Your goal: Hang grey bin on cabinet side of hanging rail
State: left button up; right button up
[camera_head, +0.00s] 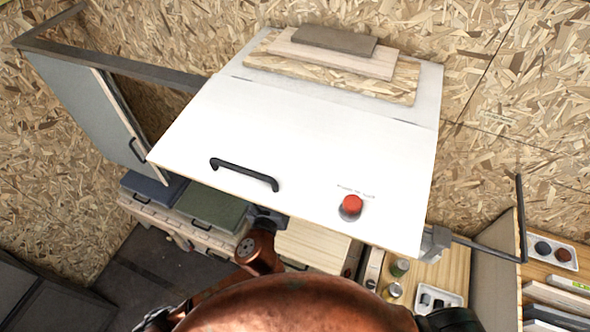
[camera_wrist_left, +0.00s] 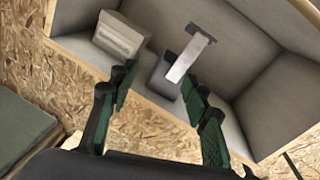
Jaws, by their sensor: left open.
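In the left wrist view, a small grey bin (camera_wrist_left: 163,80) stands inside a grey-lined cabinet compartment, with a pale flat strip (camera_wrist_left: 190,57) rising beside it. My left gripper (camera_wrist_left: 160,77) is open, its green-padded fingers pointing at the bin from either side; contact cannot be told. In the head view the left gripper (camera_head: 266,215) is partly hidden at the white lid's front edge, and the compartment is hidden under the lid. A dark rail (camera_head: 488,248) runs right from a grey piece (camera_head: 436,242) at the lid's right corner. My right gripper is not seen.
The raised white lid (camera_head: 300,150) carries a black handle (camera_head: 243,174) and a red button (camera_head: 352,204). A pale box (camera_wrist_left: 118,38) sits left of the bin. Blue (camera_head: 153,186) and green (camera_head: 212,205) cases lie left of my arm. Small jars and a tray stand at lower right.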

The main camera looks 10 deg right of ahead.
pick_arm(q)
jog(key=shift+w+d+r+m+h+b, duration=0.3)
jog(key=shift+w+d+m+b, duration=0.45)
jog(key=shift+w+d, duration=1.2)
jog(key=shift+w+d+r+m+h+b, duration=0.3)
jog(key=shift+w+d+m+b, duration=0.5)
jog(key=shift+w+d, duration=1.1)
jog(key=shift+w+d+r+m+h+b, duration=0.4)
jog(key=shift+w+d+b, duration=0.65)
jog(key=shift+w+d, duration=0.9)
jog(key=shift+f, duration=0.15)
jog(key=shift+c, duration=0.5)
grip_shut()
